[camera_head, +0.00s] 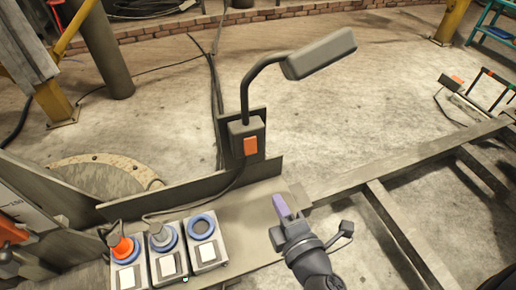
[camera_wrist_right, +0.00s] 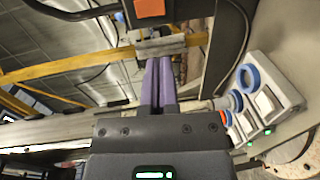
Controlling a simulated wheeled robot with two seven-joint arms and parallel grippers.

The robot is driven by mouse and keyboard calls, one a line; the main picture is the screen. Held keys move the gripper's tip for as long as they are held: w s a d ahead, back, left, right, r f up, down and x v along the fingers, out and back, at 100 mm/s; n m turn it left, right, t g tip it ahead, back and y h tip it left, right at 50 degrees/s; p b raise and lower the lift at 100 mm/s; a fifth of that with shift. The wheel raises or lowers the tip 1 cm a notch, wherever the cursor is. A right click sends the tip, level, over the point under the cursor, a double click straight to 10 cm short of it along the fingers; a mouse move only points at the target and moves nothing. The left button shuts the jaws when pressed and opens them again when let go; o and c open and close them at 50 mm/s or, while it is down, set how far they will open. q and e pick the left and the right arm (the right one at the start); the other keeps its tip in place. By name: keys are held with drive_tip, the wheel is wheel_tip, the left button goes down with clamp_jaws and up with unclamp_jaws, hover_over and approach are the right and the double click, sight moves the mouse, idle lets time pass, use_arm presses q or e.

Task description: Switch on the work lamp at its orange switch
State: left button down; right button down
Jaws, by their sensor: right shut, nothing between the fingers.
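The work lamp (camera_head: 320,55) has a grey bar head on a bent dark arm, rising from a dark box mount. Its orange switch (camera_head: 251,146) is on the front of that mount. In the right wrist view the orange switch (camera_wrist_right: 150,8) shows at the top edge, beyond the fingertips. My right gripper (camera_head: 281,206) is shut and empty, with purple fingers, below and to the right of the switch in the head view and apart from it. The fingers also show in the right wrist view (camera_wrist_right: 158,66). My left gripper is not in view.
Several socket boxes with square white covers (camera_head: 207,252) stand at the lower left, one with an orange plug (camera_head: 123,247). They also show right of my fingers in the wrist view (camera_wrist_right: 250,80). A metal frame (camera_head: 385,213) lies to the right. Concrete floor (camera_head: 330,120) is open behind.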

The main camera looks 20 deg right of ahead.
sight(252, 154)
drive_tip(key=w, duration=0.4)
drive_tip(key=w+f, duration=0.1)
drive_tip(key=w, duration=0.8)
drive_tip(key=shift+w+a+f, duration=0.1)
drive_tip(key=shift+a+f, duration=0.2)
drive_tip(key=shift+f, duration=0.1)
drive_tip(key=shift+w, duration=0.3)
drive_tip(key=shift+w+f, duration=0.1)
drive_tip(key=shift+w, duration=0.05)
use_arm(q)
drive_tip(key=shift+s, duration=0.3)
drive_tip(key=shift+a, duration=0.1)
